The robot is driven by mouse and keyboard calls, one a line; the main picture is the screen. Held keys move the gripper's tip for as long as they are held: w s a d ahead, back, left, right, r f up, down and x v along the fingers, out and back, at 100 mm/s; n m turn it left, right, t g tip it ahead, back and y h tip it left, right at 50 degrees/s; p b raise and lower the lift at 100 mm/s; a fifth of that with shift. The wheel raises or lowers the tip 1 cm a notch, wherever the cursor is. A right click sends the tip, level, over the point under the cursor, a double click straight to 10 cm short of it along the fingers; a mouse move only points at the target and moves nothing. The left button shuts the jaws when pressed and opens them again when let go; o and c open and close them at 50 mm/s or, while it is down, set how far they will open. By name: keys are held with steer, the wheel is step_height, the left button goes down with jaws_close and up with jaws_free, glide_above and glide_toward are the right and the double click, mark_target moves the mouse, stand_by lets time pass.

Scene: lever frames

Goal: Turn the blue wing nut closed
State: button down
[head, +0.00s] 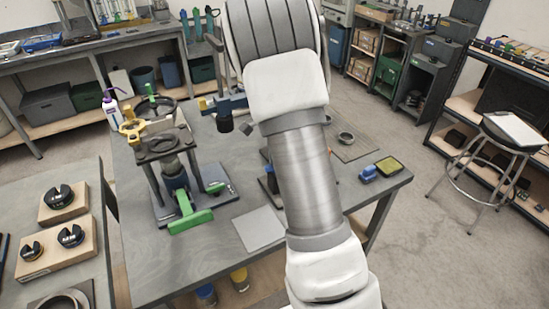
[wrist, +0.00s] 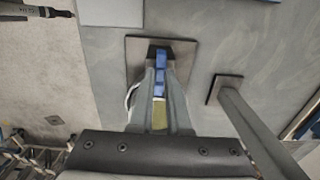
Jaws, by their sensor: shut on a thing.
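In the wrist view, the blue wing nut (wrist: 160,58) stands over a dark square base plate on the grey table. My gripper (wrist: 159,78) reaches in from the bottom of that view, with its two fingers shut on the wing nut's blue part, one on each side. A yellowish part (wrist: 159,115) shows between the fingers, nearer to the palm. In the head view my own arm hides the gripper and the wing nut, and only the edge of a dark fixture shows left of the arm.
In the head view, a press-like fixture with a green handle (head: 190,220) stands on the table (head: 140,265) to the left. A flat grey plate (head: 258,229) lies left of my arm. A blue and yellow sponge-like item (head: 388,166) lies right. In the wrist view, a grey post (wrist: 255,130) stands close right.

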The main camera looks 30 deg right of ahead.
steer(key=c, duration=0.9)
jaws_free()
step_height(320, 180, up, 17)
steer(key=shift+r+p, duration=0.2)
steer(key=shift+p, duration=0.35)
